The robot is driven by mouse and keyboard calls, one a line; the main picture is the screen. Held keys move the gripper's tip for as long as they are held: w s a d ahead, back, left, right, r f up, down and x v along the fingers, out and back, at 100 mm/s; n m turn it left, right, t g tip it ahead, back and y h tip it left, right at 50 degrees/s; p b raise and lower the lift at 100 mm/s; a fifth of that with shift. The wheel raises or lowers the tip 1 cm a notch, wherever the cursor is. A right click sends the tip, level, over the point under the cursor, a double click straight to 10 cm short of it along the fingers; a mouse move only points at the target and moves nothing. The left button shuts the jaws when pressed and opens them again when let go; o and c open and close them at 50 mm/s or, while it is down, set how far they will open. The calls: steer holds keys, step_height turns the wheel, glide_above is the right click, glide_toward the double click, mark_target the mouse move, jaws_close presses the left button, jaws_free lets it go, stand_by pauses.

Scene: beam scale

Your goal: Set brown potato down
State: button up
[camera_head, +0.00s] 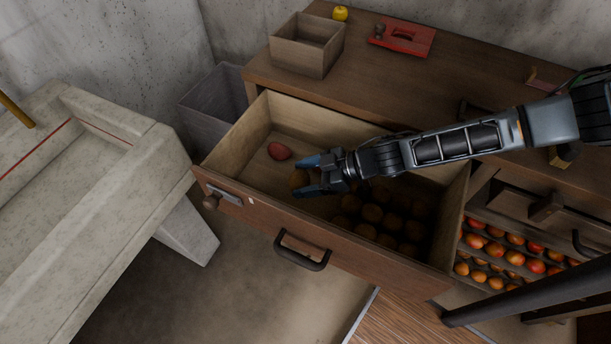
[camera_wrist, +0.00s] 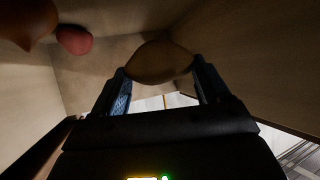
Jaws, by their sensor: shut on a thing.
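The brown potato (camera_head: 298,180) is between the fingers of my gripper (camera_head: 311,176), inside the open wooden drawer (camera_head: 245,135). In the wrist view the potato (camera_wrist: 160,62) spans the gap between both blue fingertips of my gripper (camera_wrist: 165,85). The gripper is shut on it, over the left part of the drawer near the front wall. Whether the potato touches the drawer floor cannot be told. A red potato (camera_head: 279,151) lies on the drawer floor just up and left of the gripper; it also shows in the wrist view (camera_wrist: 74,39).
Several brown round items (camera_head: 372,213) fill the drawer's right part, partly under my arm. The drawer's left floor is mostly bare. A wooden box (camera_head: 300,60), a yellow fruit (camera_head: 340,13) and a red tool (camera_head: 405,38) stand on the cabinet top. A grey bin (camera_head: 212,105) stands left.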

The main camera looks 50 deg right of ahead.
steer(key=shift+f, duration=0.4)
steer(key=shift+f+b, duration=0.25)
steer(key=shift+b, duration=0.05)
steer(key=o, duration=1.1)
steer(key=shift+r, duration=0.1)
steer(key=shift+r, duration=0.2)
steer(key=v, duration=1.2)
steer(key=shift+r, duration=0.35)
